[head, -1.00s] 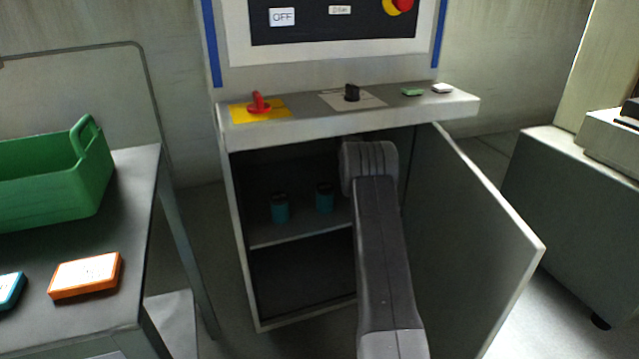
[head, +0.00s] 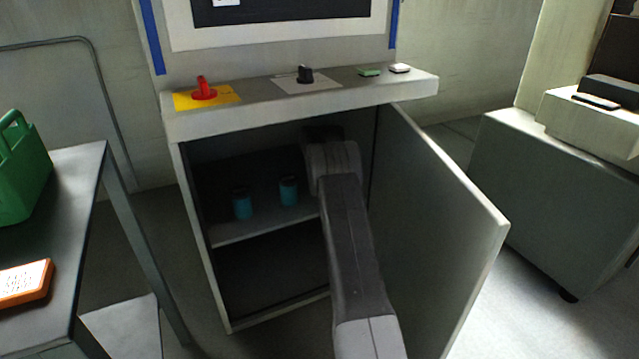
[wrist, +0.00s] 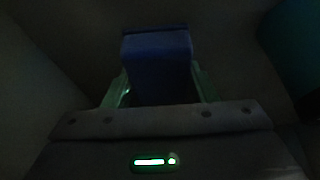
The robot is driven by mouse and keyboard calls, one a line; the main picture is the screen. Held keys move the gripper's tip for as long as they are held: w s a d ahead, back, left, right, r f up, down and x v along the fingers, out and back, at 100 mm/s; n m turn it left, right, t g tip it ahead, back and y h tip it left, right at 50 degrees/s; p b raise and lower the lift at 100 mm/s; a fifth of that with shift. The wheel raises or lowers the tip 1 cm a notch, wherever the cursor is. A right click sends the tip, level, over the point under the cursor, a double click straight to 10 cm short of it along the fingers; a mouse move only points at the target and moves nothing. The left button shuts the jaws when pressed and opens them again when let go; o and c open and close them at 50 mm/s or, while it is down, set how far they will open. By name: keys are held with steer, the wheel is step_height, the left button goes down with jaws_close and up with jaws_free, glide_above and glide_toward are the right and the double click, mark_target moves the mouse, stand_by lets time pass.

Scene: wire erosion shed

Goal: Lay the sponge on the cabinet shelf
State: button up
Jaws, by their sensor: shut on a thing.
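The cabinet shelf (head: 262,231) is inside the open cabinet in the head view. My arm reaches into the cabinet there, and its end is hidden in the dark. In the wrist view my gripper (wrist: 162,88) is shut on a dark blue block, which I take to be the sponge (wrist: 157,50). The block sits between the two pale greenish fingers. The picture is too dark to tell whether the block touches the shelf.
Two teal cans (head: 242,204) (head: 289,191) stand on the shelf left of my arm. The cabinet door (head: 440,220) hangs open at right. Bare shelf shows in front of the cans.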

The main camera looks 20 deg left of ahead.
steer(key=shift+f, duration=0.35)
steer(key=shift+f, duration=0.1)
steer(key=o, duration=0.9)
steer(key=shift+o, duration=0.2)
steer(key=shift+r, duration=0.5)
steer(key=p+v, duration=0.2)
steer(key=v, duration=0.5)
steer(key=shift+d+f, duration=0.1)
steer(key=shift+d, duration=0.05)
